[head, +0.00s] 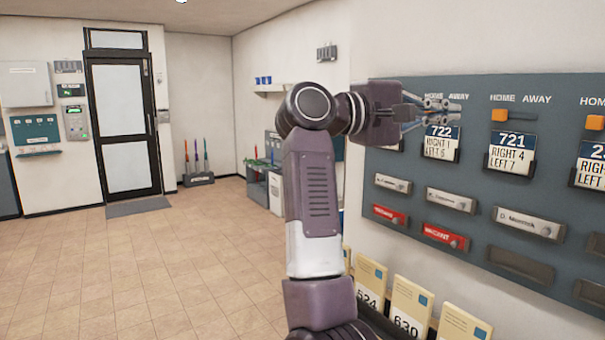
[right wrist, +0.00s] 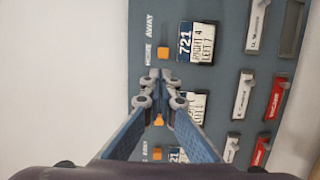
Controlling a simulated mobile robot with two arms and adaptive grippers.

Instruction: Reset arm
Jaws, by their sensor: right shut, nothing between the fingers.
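My right arm rises through the middle of the head view and bends to the right. My right gripper (head: 452,108) is in front of the grey-blue wall panel (head: 470,190), over the slot above the 722 card (head: 441,143). Its fingers are shut and hold nothing. In the right wrist view the gripper (right wrist: 160,88) has its fingertips together in front of the panel. An orange slider (right wrist: 158,119) shows between the finger links. I cannot tell if the fingertips touch the panel. My left gripper is not in view.
A 721 card (head: 512,153) and its orange slider (head: 499,115) are just right of the gripper. Name plates and red tags (head: 445,237) sit lower on the panel. Numbered cream packets (head: 412,305) stand below. The tiled floor (head: 150,270) on the left is clear toward the door (head: 122,125).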

